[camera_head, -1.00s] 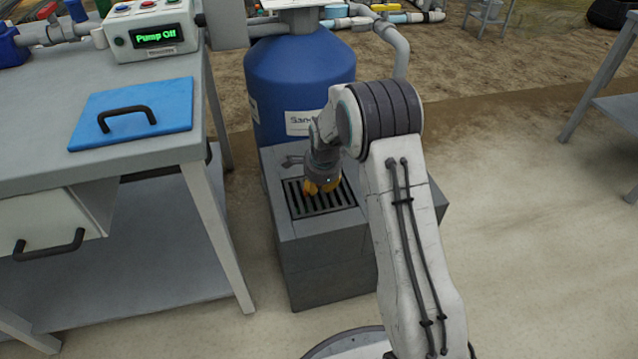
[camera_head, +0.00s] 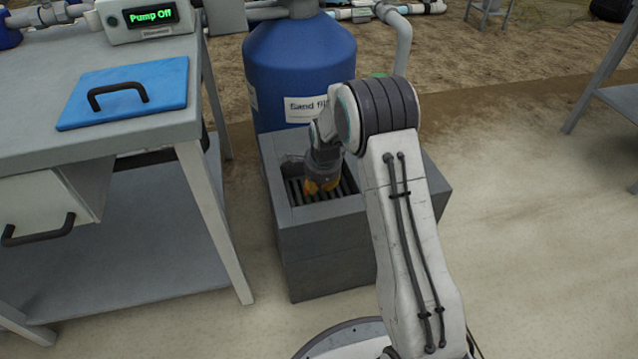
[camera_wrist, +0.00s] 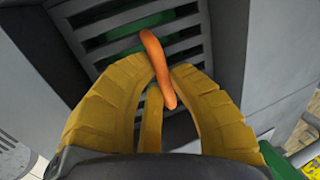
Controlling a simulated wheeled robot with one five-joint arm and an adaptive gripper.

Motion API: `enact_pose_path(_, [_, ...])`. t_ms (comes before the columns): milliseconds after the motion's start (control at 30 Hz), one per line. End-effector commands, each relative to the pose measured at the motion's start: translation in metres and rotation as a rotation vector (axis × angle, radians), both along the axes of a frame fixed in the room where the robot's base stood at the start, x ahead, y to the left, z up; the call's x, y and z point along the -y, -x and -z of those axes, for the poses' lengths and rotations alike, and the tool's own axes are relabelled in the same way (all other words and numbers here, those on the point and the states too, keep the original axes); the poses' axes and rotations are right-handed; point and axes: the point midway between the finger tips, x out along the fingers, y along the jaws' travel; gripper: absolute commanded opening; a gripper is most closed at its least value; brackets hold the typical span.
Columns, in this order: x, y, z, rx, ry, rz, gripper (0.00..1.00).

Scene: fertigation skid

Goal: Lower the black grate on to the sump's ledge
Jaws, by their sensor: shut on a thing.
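The black grate (camera_head: 296,192) is inside the square opening of the grey block sump (camera_head: 325,262), below its top rim. In the wrist view its dark slats (camera_wrist: 185,47) fill the space beyond my fingers. My gripper (camera_head: 322,188) is over the grate, pointing down, with its yellow fingers (camera_wrist: 158,95) shut on an orange pull loop (camera_wrist: 155,62) at the grate. The ledge is hidden, and I cannot tell whether the grate touches it. Something green shows through the slots.
A blue sand filter tank (camera_head: 300,75) stands directly behind the sump. A grey workbench (camera_head: 110,150) with a blue lidded panel (camera_head: 125,92) and a "Pump Off" control box (camera_head: 150,18) is on the left.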

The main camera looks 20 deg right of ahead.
Motion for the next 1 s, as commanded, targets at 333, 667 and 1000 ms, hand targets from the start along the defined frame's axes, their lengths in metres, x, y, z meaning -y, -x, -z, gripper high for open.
enact_pose_path(333, [0.000,0.000,0.000,0.001,0.000,0.000,0.29])
enact_pose_path(667, [0.000,0.000,0.000,-0.001,0.000,0.000,0.42])
enact_pose_path(1000, [0.000,0.000,-0.010,0.000,0.000,0.000,0.42])
